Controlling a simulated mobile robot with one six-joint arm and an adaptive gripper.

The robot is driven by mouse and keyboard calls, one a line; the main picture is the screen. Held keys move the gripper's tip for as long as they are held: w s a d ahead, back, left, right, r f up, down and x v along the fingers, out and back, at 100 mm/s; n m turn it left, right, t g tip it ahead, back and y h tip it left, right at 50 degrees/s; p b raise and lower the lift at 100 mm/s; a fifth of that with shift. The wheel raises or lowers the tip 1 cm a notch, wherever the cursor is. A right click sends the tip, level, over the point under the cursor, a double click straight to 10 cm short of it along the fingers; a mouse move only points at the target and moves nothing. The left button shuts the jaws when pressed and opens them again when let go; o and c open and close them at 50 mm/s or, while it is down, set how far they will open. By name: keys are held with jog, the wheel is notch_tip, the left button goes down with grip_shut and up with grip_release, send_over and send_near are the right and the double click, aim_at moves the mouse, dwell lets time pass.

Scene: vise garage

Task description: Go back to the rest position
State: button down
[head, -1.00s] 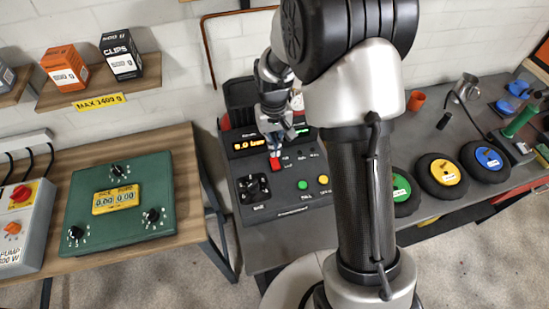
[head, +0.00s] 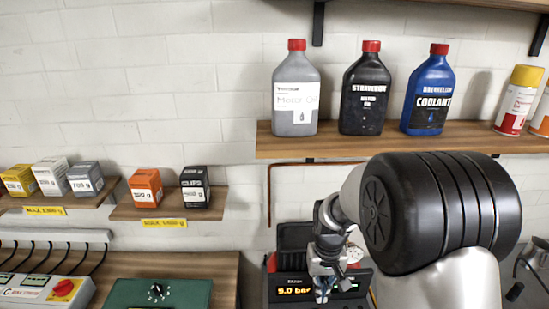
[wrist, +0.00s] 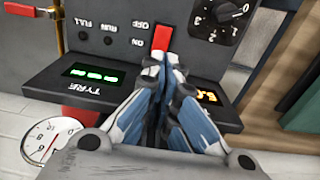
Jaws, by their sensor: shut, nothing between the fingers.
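My gripper (head: 322,290) is shut and empty, in front of the compressor panel with the orange "bar" display (head: 293,291). In the wrist view its blue-and-grey fingers (wrist: 163,68) are together, with their tips close to the red ON/OFF switch (wrist: 162,38). I cannot tell whether they touch it. My arm is still reached out over the panel. The lower panel is out of the head view.
Bottles (head: 297,90) stand on the upper shelf (head: 285,147). Small boxes (head: 145,187) sit on lower shelves to the left. A green control box (head: 180,294) stands on the bench at lower left. A dial gauge (wrist: 50,140) is beside the gripper.

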jog(key=s+r+t, duration=0.2)
jog(key=s+r, duration=0.9)
jog(key=r, duration=0.5)
jog(key=s+r+t, duration=0.2)
jog(key=s+r, duration=0.1)
jog(key=s, duration=1)
jog(key=shift+s, duration=0.3)
jog(key=shift+w+r, duration=0.1)
jog(key=shift+r, duration=0.05)
jog(key=w+f+n+g+p, duration=0.1)
jog(key=w+f+n+g, duration=0.1)
jog(key=w+n, duration=1.05)
jog(key=w+a+f+n+g+p, duration=0.1)
jog(key=w+f+n, duration=0.4)
jog(key=w+f, duration=0.7)
jog(key=shift+w+a+g, duration=0.15)
jog(key=shift+w+g, duration=0.05)
jog(key=shift+g, duration=0.4)
